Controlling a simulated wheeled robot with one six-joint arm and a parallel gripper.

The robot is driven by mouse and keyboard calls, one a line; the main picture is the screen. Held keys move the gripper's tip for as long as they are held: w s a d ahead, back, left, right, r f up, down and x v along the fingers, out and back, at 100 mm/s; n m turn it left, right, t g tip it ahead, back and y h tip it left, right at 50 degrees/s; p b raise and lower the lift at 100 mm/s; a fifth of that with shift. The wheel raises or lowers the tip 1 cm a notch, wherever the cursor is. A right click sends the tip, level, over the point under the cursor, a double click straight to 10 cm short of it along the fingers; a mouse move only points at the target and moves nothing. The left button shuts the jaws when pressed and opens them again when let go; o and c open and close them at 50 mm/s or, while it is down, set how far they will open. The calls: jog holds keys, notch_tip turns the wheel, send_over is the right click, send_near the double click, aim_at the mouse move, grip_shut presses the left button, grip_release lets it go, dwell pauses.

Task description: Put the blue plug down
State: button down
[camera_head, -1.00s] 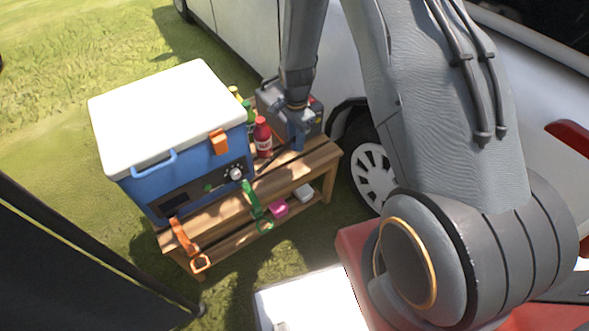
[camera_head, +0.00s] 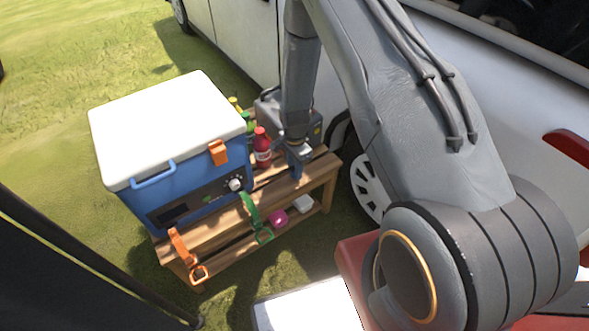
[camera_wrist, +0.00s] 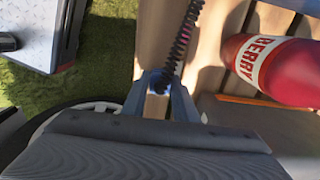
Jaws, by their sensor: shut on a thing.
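My gripper (camera_head: 298,170) is low over the right end of the wooden bench (camera_head: 318,167), in front of the grey box and right of the red bottle. In the wrist view its fingers (camera_wrist: 160,84) are shut on the blue plug (camera_wrist: 156,80), which is mostly hidden between them. A black coiled cable (camera_wrist: 182,38) runs up from the plug across the bench slats in that view. In the head view I cannot make out the plug clearly. I cannot tell whether it touches the bench.
A blue cooler with a white lid (camera_head: 165,115) fills the bench's left part. A red bottle (camera_head: 262,147) and a grey box (camera_head: 270,108) stand close to my gripper. Orange (camera_head: 185,250) and green (camera_head: 250,212) straps hang in front. A white car (camera_head: 240,40) stands behind.

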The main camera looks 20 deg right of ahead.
jog(key=shift+f, duration=0.1)
jog(key=shift+f, duration=0.35)
jog(key=shift+f+b, duration=0.2)
jog(key=shift+b, duration=0.15)
jog(key=c, duration=1.4)
grip_release()
jog(key=shift+r, duration=0.1)
